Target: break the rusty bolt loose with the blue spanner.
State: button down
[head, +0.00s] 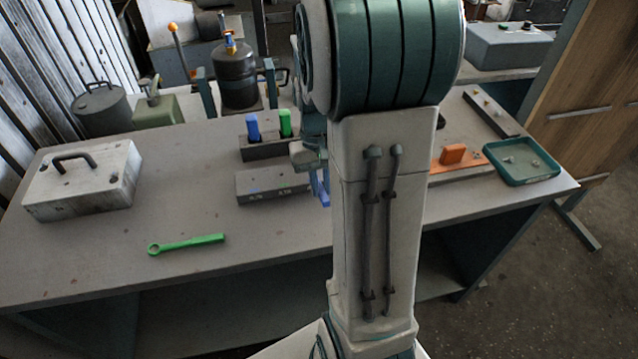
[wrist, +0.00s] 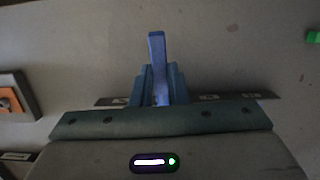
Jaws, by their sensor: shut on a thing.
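My gripper (wrist: 158,76) is shut on the blue spanner (wrist: 157,46) in the wrist view. A straight blue length of it stands out beyond the fingertips over bare grey bench top; its other end is hidden by the fingers. In the head view my arm covers most of the gripper. A bit of blue (head: 321,187) shows at the arm's left edge, beside the grey labelled block (head: 270,186); I cannot tell there whether it is spanner or finger.
A green spanner (head: 187,244) lies on the bench, left of my arm. A rack (head: 268,150) holds blue and green handles. A pale box (head: 84,178) stands far left. The front left bench is mostly clear.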

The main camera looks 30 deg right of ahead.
jog(key=shift+r+p, duration=2.95)
jog(key=shift+r, duration=0.85)
jog(key=shift+f, duration=0.1)
